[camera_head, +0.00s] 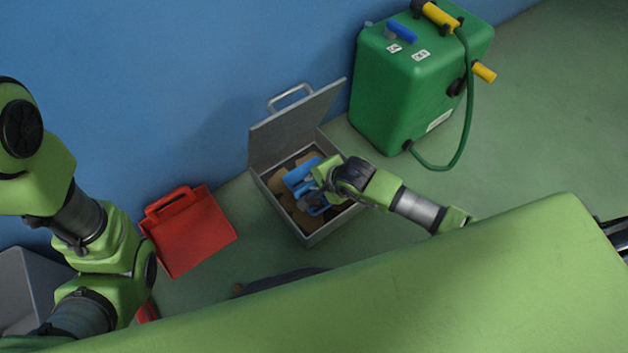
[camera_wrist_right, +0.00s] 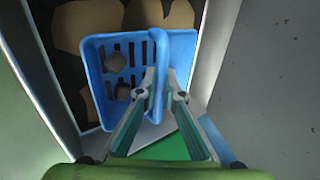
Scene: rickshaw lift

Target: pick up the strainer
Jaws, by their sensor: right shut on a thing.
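The strainer is a blue slotted basket (camera_wrist_right: 118,70), with small grey lumps in it in the right wrist view. In the head view the strainer (camera_head: 300,172) is inside the open grey box. My right gripper (camera_head: 318,180) reaches into the box from the right. In the right wrist view its two fingers (camera_wrist_right: 165,98) are shut on the strainer's raised blue wall, one on each side. The strainer is over the brown pieces in the box; whether it touches them is unclear. My left arm shows at the left, but its gripper is not visible.
The grey box (camera_head: 318,236) has its lid (camera_head: 293,128) raised at the back. A red case (camera_head: 192,236) stands left of it, and a green tank (camera_head: 400,90) with a hose stands behind right. A blue wall (camera_head: 150,80) closes the back. Floor at right is clear.

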